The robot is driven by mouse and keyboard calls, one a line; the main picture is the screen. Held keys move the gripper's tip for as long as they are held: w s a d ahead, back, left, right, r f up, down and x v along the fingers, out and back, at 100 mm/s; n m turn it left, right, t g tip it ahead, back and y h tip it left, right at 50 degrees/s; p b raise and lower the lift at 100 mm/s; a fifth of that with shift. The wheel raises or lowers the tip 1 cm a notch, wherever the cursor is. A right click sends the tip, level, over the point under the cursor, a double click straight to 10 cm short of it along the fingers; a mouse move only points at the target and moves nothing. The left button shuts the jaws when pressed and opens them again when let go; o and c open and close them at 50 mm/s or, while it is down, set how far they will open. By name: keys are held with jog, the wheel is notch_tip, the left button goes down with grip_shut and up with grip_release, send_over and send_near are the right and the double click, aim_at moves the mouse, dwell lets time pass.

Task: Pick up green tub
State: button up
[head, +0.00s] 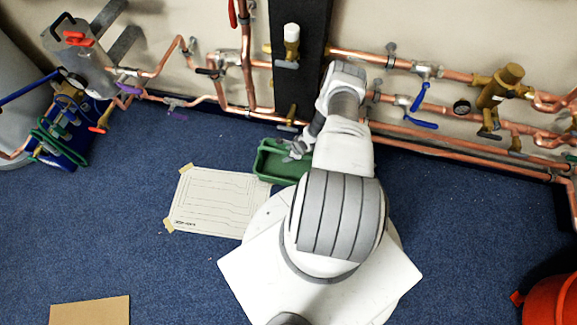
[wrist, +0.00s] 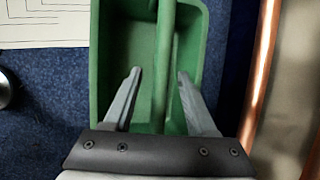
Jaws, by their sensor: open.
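The green tub (head: 268,167) sits on the blue carpet near the foot of the dark post, beside the paper sheet. In the wrist view the tub (wrist: 126,45) fills the middle, with a green bar-like handle running lengthwise across its open top. My gripper (head: 298,149) is over the tub's right part in the head view. In the wrist view my gripper (wrist: 159,74) is open and empty, one finger on each side of the bar, with gaps showing. The gripper's base hides the tub's near end. I cannot tell how far the fingertips are above the tub.
A printed sheet (head: 217,202) lies taped left of the tub. Copper pipes (head: 440,138) with valves run along the wall behind and right; one pipe (wrist: 262,70) shows close by in the wrist view. A dark post (head: 298,60) stands behind. Carpet at left is mostly clear.

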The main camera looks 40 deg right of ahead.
jog(key=shift+c, duration=0.2)
grip_shut()
jog(key=shift+r, duration=0.1)
dwell(1.0)
